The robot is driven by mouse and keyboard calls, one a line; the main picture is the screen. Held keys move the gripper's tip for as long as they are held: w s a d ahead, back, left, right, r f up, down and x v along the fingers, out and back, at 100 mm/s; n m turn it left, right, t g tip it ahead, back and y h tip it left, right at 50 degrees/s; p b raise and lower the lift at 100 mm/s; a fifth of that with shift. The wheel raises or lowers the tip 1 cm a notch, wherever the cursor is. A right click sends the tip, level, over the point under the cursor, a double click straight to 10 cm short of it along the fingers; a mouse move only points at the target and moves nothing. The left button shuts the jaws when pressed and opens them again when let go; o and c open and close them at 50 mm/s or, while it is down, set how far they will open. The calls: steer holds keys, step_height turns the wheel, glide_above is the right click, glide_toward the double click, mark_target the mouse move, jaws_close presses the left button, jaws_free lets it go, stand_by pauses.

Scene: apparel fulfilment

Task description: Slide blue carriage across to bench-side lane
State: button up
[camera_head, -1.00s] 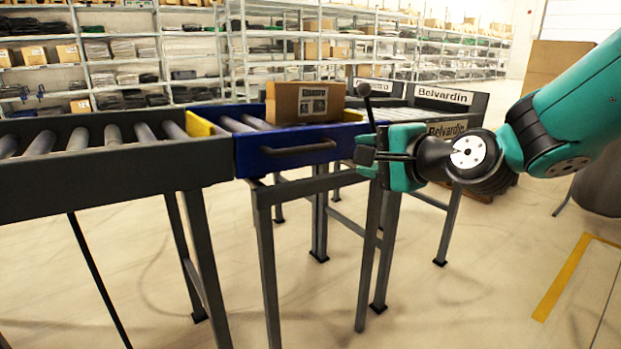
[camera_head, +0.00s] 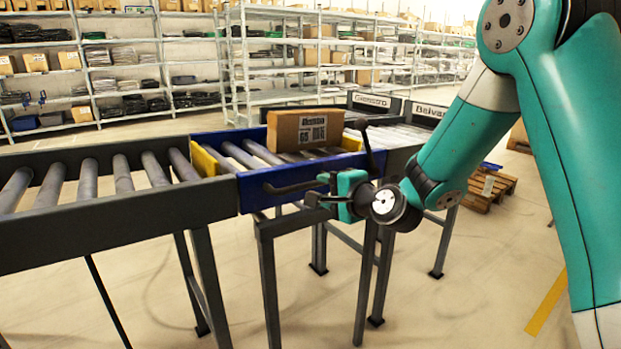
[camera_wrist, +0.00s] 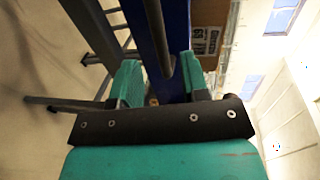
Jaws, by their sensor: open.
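The blue carriage (camera_head: 250,191) sits at the end of the left roller conveyor, with rollers and yellow end plates inside. A brown labelled carton (camera_head: 305,129) rests on it. Its dark bar handle (camera_head: 292,187) runs along the near blue side. My gripper (camera_head: 317,190) is open at the right end of this handle. In the wrist view the handle (camera_wrist: 163,45) lies lengthwise between the two green jaws (camera_wrist: 160,75). I cannot tell how deep the handle sits between them. The blue side (camera_wrist: 178,25) and part of the carton also show there.
The left roller conveyor (camera_head: 120,218) adjoins the carriage. Roller lanes with name signs (camera_head: 376,102) stand to the right, behind my arm. Grey legs (camera_head: 268,290) stand below. A pallet (camera_head: 490,188) lies at the right. Shelving fills the back; the front floor is clear.

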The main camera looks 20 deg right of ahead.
mark_target(312, 185)
steer(key=x, duration=0.6)
steer(key=shift+a, duration=0.1)
jaws_close()
